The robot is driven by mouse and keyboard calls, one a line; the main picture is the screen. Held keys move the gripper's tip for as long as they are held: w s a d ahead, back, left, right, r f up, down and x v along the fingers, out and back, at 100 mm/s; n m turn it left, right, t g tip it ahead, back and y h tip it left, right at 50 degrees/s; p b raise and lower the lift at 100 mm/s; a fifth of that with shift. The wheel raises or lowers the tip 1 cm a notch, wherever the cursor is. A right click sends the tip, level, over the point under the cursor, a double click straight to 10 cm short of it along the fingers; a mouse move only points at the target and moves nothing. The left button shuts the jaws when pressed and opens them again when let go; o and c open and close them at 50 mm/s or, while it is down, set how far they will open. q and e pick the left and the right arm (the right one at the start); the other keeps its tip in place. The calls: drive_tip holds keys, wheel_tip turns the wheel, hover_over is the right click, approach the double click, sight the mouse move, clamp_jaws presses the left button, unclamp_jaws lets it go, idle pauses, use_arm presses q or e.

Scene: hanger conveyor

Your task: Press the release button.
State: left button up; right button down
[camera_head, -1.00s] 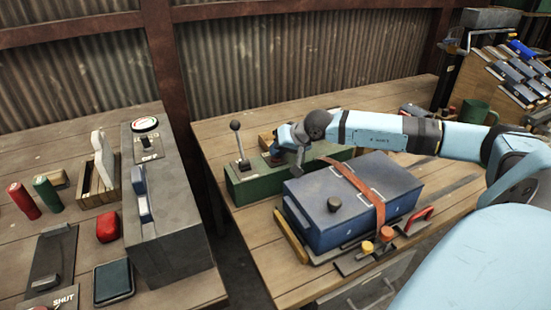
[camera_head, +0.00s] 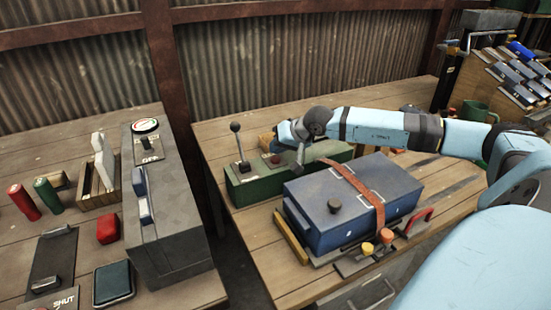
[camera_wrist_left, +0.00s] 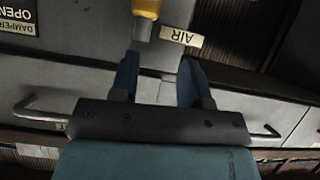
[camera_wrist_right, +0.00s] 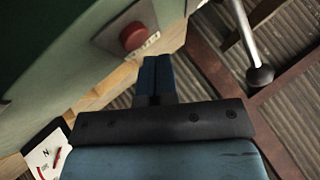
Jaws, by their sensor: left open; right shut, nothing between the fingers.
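A red round button (camera_head: 274,160) sits on top of the green box (camera_head: 262,184) on the right bench, beside a lever (camera_head: 239,145).
A blue case (camera_head: 355,205) with a brown strap stands in front of the green box, below my right forearm. A grey panel (camera_head: 175,225) with a gauge stands on the left bench. Corrugated wall (camera_head: 290,60) is behind both benches.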

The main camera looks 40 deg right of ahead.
sight(277, 158)
drive_tip(key=shift+r+p, duration=0.95)
drive_tip(key=shift+r, duration=1.6)
